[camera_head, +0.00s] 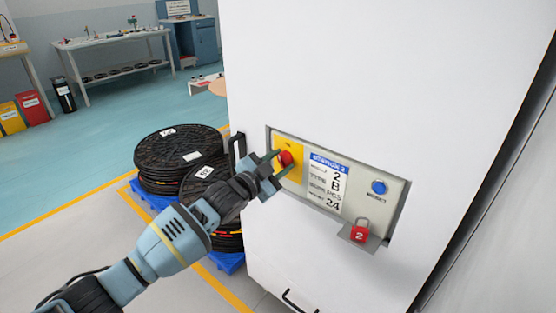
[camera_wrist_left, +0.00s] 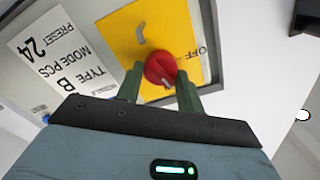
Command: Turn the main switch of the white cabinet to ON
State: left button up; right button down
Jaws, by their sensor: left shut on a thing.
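The white cabinet (camera_head: 330,60) stands in front of me with a recessed control panel. The red main switch (camera_head: 285,158) sits on a yellow plate (camera_head: 296,147) at the panel's left end. My left gripper (camera_head: 277,162) is at the switch, its green fingers on either side of the knob. In the left wrist view the fingers are shut on the red knob (camera_wrist_left: 161,69), and the yellow plate (camera_wrist_left: 150,30) carries an OFF mark on its right side. My right gripper is in neither view.
The panel also has a station label (camera_head: 325,181), a blue reset button (camera_head: 379,187) and a red padlock (camera_head: 360,232) on a small ledge. Stacked black reels (camera_head: 178,150) on a blue pallet stand left of the cabinet. A black door handle (camera_head: 238,147) is close to my left gripper.

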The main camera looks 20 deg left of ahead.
pick_arm(q)
jog(key=shift+m, duration=0.7)
jog(key=shift+m+p, duration=0.55)
jog(key=shift+m, duration=0.35)
jog(key=o, duration=1)
jog(key=shift+s, duration=0.1)
